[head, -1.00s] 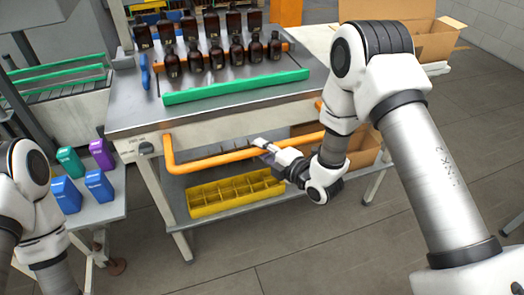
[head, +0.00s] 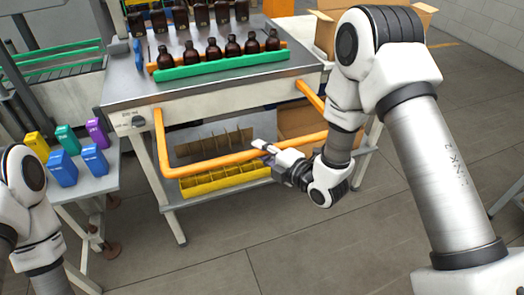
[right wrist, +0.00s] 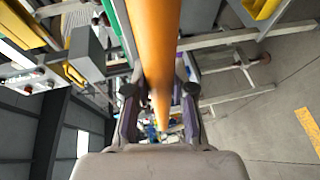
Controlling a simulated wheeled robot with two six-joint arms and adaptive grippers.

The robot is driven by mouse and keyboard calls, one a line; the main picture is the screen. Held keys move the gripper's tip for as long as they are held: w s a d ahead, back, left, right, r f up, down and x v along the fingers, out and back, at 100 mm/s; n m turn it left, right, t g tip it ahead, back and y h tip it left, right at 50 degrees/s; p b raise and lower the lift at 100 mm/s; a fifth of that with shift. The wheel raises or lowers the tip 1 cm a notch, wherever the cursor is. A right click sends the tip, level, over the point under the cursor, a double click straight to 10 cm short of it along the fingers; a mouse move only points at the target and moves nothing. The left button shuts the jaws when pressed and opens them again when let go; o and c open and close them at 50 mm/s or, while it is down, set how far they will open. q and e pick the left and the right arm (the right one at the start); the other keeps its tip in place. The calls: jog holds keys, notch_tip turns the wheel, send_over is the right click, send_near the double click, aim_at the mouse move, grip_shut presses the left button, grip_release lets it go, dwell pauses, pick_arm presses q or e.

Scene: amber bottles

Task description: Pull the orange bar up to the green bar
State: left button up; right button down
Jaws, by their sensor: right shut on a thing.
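The orange bar (head: 225,160) is a bent pipe handle at the front of the steel table, below its top, in the head view. The green bar (head: 222,64) lies along the tabletop in front of the amber bottles (head: 232,49). My right gripper (head: 262,146) is at the orange bar's front run, right of its middle. In the right wrist view, the orange bar (right wrist: 155,50) runs between the fingers of the right gripper (right wrist: 158,95), which is shut on it. My left arm shows at the left edge; its gripper is outside the frame.
A yellow divided crate (head: 220,178) sits on the shelf below the orange bar. A side table (head: 88,186) at left holds several coloured boxes (head: 62,168). A cardboard box (head: 325,35) stands behind my right arm. The floor in front is clear.

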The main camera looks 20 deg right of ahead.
jog(key=c, duration=1)
grip_release()
jog(key=v, duration=0.7)
jog(key=shift+s+d, duration=0.15)
jog(key=shift+s, duration=0.05)
